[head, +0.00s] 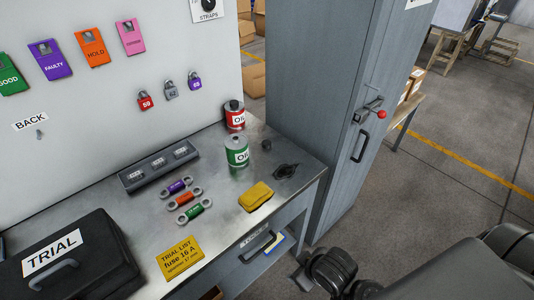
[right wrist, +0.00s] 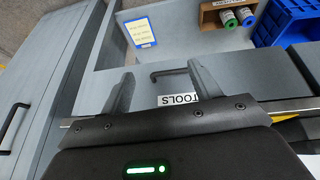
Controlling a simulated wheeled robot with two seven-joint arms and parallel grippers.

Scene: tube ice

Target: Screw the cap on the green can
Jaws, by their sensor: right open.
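The green can (head: 237,154), labelled OIL, stands upright on the grey bench, and no dark cap shows on its top. A small dark round piece (head: 267,145), which looks like a cap, lies on the bench to its right. A flat black object (head: 286,170) lies in front of that piece; I cannot tell what it is. My right arm comes in at the lower right of the head view, clear of the bench top. In the right wrist view my right gripper (right wrist: 162,90) is open and empty, its fingers before the TOOLS drawer. My left gripper is out of view.
A red oil can (head: 236,118) with a dark top stands behind the green can. A yellow cloth or sponge (head: 256,196), coloured fuses (head: 184,199) and a black TRIAL case (head: 70,262) occupy the bench. A tall grey cabinet (head: 315,100) stands at its right end.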

